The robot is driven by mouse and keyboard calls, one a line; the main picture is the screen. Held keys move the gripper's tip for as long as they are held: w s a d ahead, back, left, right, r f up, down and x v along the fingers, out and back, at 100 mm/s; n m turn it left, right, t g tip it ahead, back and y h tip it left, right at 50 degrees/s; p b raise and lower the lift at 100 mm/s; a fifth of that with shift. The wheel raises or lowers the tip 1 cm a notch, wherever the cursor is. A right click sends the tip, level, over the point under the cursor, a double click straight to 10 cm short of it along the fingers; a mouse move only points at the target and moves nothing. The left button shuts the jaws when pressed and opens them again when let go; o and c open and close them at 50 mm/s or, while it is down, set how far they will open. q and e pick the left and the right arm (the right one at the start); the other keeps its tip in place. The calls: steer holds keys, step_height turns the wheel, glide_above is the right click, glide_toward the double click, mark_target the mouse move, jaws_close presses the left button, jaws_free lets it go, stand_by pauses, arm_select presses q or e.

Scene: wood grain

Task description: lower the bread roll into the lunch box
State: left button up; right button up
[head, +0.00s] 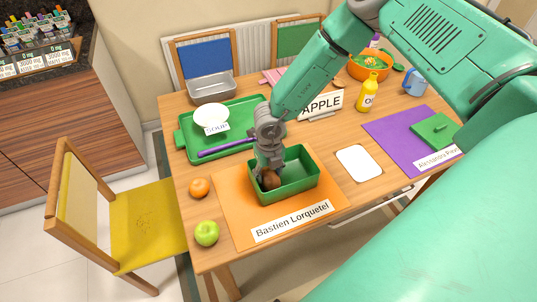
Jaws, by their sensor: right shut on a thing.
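The bread roll (271,180) is a small brown round thing at the left part of the lunch box. The lunch box (303,190) is an open green rectangular box on an orange placemat (234,216). My right gripper (267,179) points down inside the box's left part and is shut on the roll. The gripper hides part of the roll, and I cannot tell whether the roll touches the box floor. My left gripper is not in view.
A green tray (181,139) with a white bowl (211,115) lies behind the box. An orange (199,187) and a green apple (206,233) are at the left. A white card (359,163) and purple placemat (388,128) lie to the right. A yellow chair (146,218) stands left.

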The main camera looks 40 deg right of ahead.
mark_target(269, 173)
steer(key=shift+f, duration=0.25)
steer(key=o, duration=1.2)
steer(key=shift+o, duration=0.2)
steer(key=shift+r, duration=0.15)
step_height(269, 173, up, 12)
steer(key=shift+f, duration=0.2)
